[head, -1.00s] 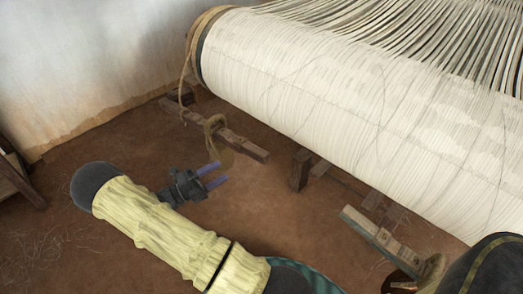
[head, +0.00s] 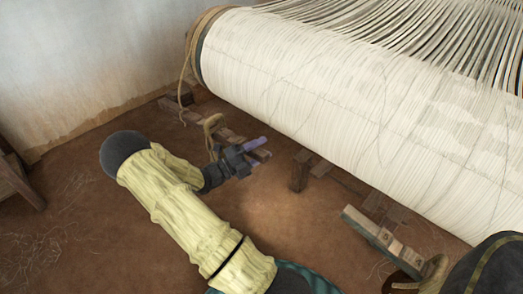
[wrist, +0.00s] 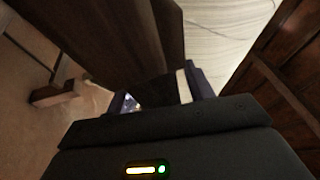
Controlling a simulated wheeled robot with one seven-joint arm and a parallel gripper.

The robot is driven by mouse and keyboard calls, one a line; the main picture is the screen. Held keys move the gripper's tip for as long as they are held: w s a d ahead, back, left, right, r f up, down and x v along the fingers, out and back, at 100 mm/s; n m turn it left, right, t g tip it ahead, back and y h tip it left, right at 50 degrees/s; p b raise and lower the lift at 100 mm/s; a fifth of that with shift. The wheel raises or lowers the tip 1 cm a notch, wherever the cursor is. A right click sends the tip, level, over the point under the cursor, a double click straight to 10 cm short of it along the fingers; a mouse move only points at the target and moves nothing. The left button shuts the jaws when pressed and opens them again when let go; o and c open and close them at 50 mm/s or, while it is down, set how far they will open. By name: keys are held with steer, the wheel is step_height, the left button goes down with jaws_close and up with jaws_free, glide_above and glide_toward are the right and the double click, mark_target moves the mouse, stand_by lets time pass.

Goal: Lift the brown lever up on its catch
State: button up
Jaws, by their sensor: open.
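The brown lever (head: 230,134) is a long wooden bar, low at the left end of the white warp roll, with rope looped on it. My gripper (head: 263,148) is open at the lever's right-hand end, and its purple fingers overlap that end in the head view. In the wrist view a large dark brown wooden bar (wrist: 125,40), probably the lever, comes down close to the open fingers (wrist: 160,95). I cannot tell whether the fingers touch it. My gripper partly hides the lever's end, and I cannot make out the catch.
The white warp roll (head: 320,95) stands above and right of my gripper. A short wooden post (head: 299,172) stands to the right. A slotted wooden piece (head: 375,232) lies lower right. The brown floor (head: 90,200) on the left is mostly clear up to the wall.

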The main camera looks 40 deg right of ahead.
steer(key=shift+d, duration=0.2)
steer(key=shift+c, duration=0.4)
jaws_close()
steer(key=shift+s+f+b, duration=0.2)
steer(key=shift+f+b, duration=0.65)
steer(key=shift+b, duration=0.05)
steer(key=shift+o, duration=0.4)
jaws_free()
steer(key=shift+r, duration=0.1)
